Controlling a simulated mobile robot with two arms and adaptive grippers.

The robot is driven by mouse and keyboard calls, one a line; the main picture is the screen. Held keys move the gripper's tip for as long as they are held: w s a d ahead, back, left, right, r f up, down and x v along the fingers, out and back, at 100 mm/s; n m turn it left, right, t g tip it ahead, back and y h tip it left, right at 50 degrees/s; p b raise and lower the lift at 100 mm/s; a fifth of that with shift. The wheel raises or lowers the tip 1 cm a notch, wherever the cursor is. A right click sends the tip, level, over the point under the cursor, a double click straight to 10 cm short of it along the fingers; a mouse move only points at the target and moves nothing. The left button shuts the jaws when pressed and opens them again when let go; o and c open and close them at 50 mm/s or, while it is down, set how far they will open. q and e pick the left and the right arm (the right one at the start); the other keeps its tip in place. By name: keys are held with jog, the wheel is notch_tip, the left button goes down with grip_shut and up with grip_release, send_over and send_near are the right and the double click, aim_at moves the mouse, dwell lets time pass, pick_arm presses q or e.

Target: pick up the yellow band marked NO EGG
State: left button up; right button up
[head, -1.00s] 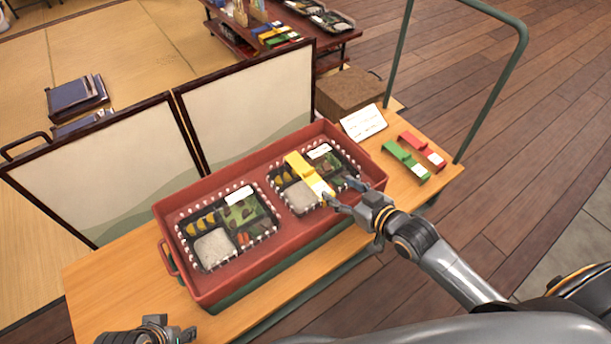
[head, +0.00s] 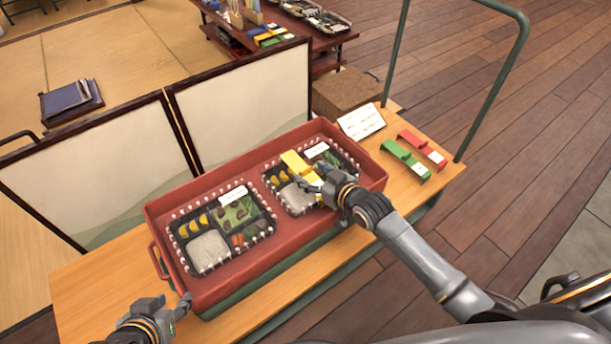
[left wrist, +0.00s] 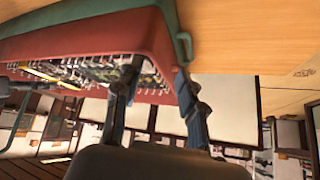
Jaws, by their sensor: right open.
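The yellow band (head: 296,162) lies across the right lunch box (head: 271,184), which sits in the red crate (head: 240,278). Its marking cannot be read. My right gripper (head: 316,184) is open at the band's near right end and covers part of it. Whether its fingers touch the band is hard to tell. My left gripper (head: 177,309) is low at the crate's near left corner. In the left wrist view the left gripper (left wrist: 158,75) has its fingers apart with nothing between them, and the red crate's wall (left wrist: 100,38) is close by.
A second lunch box (head: 183,259) is in the crate's left half. A green band (head: 404,158), a red band (head: 423,148) and a white card (head: 361,121) are on the wooden table (head: 95,290) to the right. A folding screen (head: 110,170) stands behind the crate.

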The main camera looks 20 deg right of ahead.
jog(key=shift+w+a+f, duration=0.15)
jog(key=shift+w+f, duration=0.05)
jog(key=shift+w, duration=0.35)
jog(key=c, duration=1.2)
pick_arm(q)
jog(key=shift+w+d+r+t, duration=0.2)
jog(key=shift+w+r+t, duration=0.05)
jog(key=shift+w, duration=0.25)
jog(key=shift+w+d+r+t, duration=0.15)
jog(key=shift+w+r+t, duration=0.1)
jog(key=shift+w, duration=0.2)
pick_arm(e)
jog(key=shift+o, duration=0.2)
jog(key=shift+r, duration=0.1)
